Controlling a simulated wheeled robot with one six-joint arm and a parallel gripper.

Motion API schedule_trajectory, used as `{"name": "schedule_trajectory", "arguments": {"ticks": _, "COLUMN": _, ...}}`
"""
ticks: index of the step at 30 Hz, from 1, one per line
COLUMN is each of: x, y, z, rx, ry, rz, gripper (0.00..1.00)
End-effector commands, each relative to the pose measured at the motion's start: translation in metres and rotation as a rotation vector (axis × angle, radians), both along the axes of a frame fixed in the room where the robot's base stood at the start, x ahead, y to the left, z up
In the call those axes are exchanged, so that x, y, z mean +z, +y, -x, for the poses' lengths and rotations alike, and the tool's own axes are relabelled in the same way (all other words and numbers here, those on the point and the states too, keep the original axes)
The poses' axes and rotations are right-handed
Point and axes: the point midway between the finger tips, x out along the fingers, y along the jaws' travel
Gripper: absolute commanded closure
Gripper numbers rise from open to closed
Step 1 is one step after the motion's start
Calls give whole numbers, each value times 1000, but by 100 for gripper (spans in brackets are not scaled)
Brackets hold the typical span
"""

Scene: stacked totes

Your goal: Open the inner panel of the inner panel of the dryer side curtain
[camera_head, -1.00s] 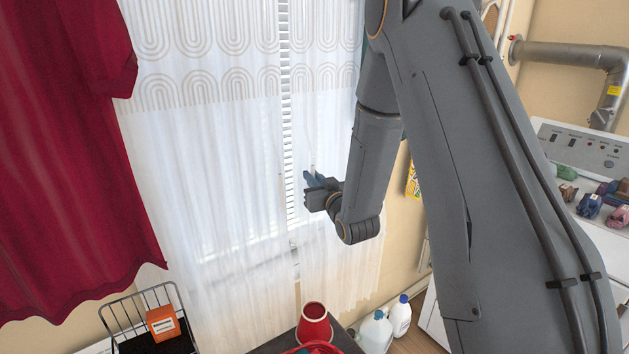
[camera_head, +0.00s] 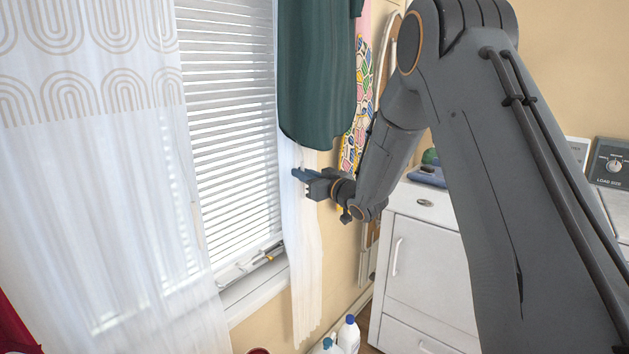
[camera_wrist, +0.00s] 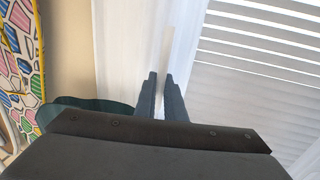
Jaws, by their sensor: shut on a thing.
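The dryer side white sheer inner panel (camera_head: 304,260) hangs gathered into a narrow strip at the right edge of the window. My gripper (camera_head: 298,174) is shut on this panel just below the dark green outer curtain (camera_head: 316,80), which hides its upper part. In the wrist view, my fingertips (camera_wrist: 161,76) are close together against the white panel (camera_wrist: 130,45). The other sheer panel (camera_head: 105,190), with an arch-patterned top, hangs over the left part of the window. Between the panels, the window blind (camera_head: 235,130) is widely exposed.
A multicoloured patterned board (camera_head: 355,115) hangs on the wall right of the green curtain. A white cabinet (camera_head: 432,265) stands beyond my arm, with another appliance panel (camera_head: 612,163) at right. White bottles (camera_head: 348,336) stand below. The windowsill (camera_head: 255,290) lies left of the gathered panel.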

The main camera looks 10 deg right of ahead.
Motion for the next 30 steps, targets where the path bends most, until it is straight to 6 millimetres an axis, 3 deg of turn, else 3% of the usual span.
{"name": "schedule_trajectory", "arguments": {"ticks": 13, "x": 1, "y": 6, "z": -3, "rx": 13, "ry": -1, "rz": -1, "gripper": 100}}
{"name": "schedule_trajectory", "arguments": {"ticks": 14, "x": 1, "y": 6, "z": -3, "rx": 13, "ry": -1, "rz": 0, "gripper": 89}}
{"name": "schedule_trajectory", "arguments": {"ticks": 17, "x": 1, "y": 5, "z": -3, "rx": 12, "ry": -1, "rz": 0, "gripper": 72}}
{"name": "schedule_trajectory", "arguments": {"ticks": 30, "x": 0, "y": -5, "z": 6, "rx": 6, "ry": -1, "rz": 1, "gripper": 71}}
